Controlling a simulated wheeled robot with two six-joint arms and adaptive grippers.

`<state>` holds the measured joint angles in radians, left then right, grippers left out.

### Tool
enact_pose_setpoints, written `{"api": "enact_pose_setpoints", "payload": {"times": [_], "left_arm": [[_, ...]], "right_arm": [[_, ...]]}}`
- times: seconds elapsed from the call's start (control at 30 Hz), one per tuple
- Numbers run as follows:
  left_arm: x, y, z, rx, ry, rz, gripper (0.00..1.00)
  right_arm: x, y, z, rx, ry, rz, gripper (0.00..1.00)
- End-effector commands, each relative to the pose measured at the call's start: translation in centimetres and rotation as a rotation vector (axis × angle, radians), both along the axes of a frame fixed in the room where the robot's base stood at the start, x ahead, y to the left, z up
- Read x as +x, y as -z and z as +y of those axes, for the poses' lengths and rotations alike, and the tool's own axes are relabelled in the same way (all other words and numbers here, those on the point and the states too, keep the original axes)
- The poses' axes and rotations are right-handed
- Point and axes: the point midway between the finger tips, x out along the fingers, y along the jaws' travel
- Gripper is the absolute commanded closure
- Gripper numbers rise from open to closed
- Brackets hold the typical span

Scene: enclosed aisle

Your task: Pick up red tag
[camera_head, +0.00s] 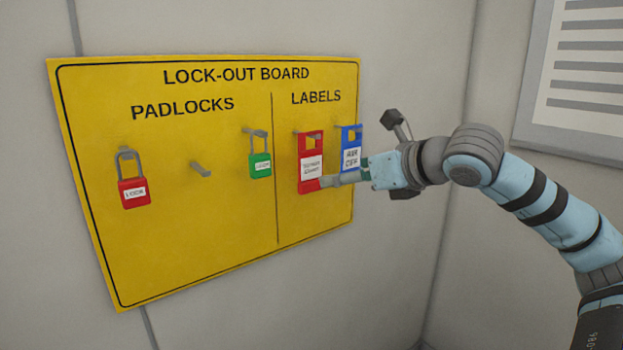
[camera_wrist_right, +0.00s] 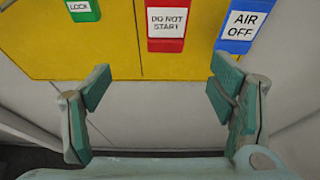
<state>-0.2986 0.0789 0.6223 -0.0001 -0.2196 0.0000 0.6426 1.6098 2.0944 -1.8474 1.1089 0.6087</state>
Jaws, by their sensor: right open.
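The red tag (camera_head: 311,150) hangs from a peg under LABELS on the yellow lock-out board (camera_head: 200,260). It has a white label, which reads DO NOT START in the right wrist view, where the red tag (camera_wrist_right: 167,42) is at the top middle. My right gripper (camera_head: 335,180) comes in from the right at the tag's lower end in the head view. In the wrist view my right gripper (camera_wrist_right: 160,88) is open, with its fingers wide apart and nothing between them. The red tag lies beyond the fingertips, between their lines. My left gripper is not in view.
A blue AIR OFF tag (camera_head: 351,147) hangs close to the right of the red tag. A green padlock (camera_head: 260,163) hangs to its left, and a red padlock (camera_head: 133,186) hangs farther left. An empty peg (camera_head: 200,170) sits between the padlocks.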

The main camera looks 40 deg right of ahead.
Motion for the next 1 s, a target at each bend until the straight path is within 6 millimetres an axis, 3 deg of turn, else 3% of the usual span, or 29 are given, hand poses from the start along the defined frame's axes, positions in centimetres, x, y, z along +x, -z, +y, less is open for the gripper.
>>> {"api": "enact_pose_setpoints", "payload": {"times": [0.1, 0.23, 0.47, 0.63, 0.87, 1.0], "left_arm": [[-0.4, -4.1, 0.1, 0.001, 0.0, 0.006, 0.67], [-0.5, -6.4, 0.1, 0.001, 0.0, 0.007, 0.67], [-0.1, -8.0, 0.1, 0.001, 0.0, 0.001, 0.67], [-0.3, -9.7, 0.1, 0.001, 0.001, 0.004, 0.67], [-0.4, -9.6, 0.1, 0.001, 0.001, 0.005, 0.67], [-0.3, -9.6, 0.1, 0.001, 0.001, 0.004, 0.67]], "right_arm": [[2.9, -0.2, 0.0, 0.014, -0.005, 0.002, 0.23], [5.7, 0.9, 0.0, 0.014, -0.003, -0.002, 0.23], [8.5, 2.5, -0.4, 0.013, 0.0, -0.001, 0.23], [11.5, 3.7, -0.8, 0.013, 0.0, -0.003, 0.23], [12.2, 4.5, -0.9, 0.005, 0.0, -0.002, 0.23], [12.2, 4.5, -0.8, 0.006, -0.001, -0.002, 0.41]]}}
